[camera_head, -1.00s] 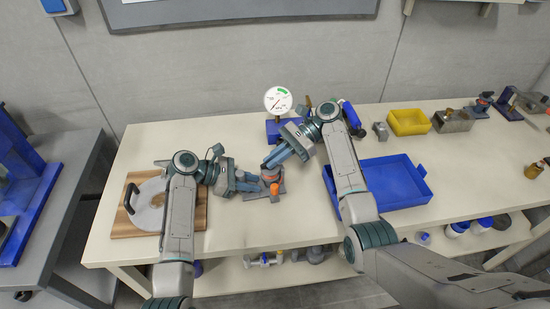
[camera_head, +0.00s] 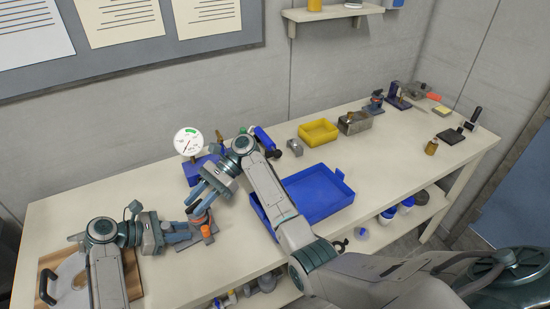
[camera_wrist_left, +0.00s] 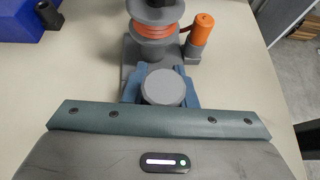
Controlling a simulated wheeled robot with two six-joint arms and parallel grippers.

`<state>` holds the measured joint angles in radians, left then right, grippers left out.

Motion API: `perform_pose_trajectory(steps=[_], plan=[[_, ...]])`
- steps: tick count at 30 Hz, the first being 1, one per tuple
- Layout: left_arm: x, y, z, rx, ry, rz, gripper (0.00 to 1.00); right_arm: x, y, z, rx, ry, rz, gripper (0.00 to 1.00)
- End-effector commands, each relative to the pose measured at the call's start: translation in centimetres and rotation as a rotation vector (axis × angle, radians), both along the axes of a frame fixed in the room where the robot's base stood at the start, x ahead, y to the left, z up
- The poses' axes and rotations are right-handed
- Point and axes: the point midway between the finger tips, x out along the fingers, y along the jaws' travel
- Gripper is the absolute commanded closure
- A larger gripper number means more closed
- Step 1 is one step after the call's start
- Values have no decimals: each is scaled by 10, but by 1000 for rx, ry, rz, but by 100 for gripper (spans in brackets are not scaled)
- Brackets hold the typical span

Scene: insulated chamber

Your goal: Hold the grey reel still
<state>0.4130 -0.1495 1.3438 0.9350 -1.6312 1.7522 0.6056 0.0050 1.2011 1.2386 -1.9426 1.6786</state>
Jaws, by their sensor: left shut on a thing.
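The grey reel (camera_wrist_left: 153,22), wound with orange line, stands upright on a grey base; it also shows in the head view (camera_head: 199,215). My left gripper (camera_head: 188,233) reaches it from the left, low over the table. In the left wrist view its blue fingers (camera_wrist_left: 162,92) are shut on either side of a round grey block at the near end of the reel's base. An orange-capped post (camera_wrist_left: 203,30) stands beside the reel. My right gripper (camera_head: 200,197) is just above and behind the reel, fingers parted and apparently empty.
A white dial gauge (camera_head: 187,142) on a blue base stands behind the right gripper. A blue tray (camera_head: 318,194) lies to the right, with a yellow bin (camera_head: 318,131) behind it. A wooden board (camera_head: 50,262) lies at the left.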

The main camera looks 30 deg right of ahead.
Motion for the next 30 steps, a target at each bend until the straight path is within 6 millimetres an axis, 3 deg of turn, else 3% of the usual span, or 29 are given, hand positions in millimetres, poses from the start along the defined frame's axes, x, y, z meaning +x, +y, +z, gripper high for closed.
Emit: perform_pose_trajectory(steps=[15, 30], plan=[[0, 1, -2, 5, 2, 1, 100, -11, 0, 0, 3, 0, -560, 70], [0, 1, -2, 3, 2, 1, 100, -32, -92, 38, -4, -3, -566, 70]])
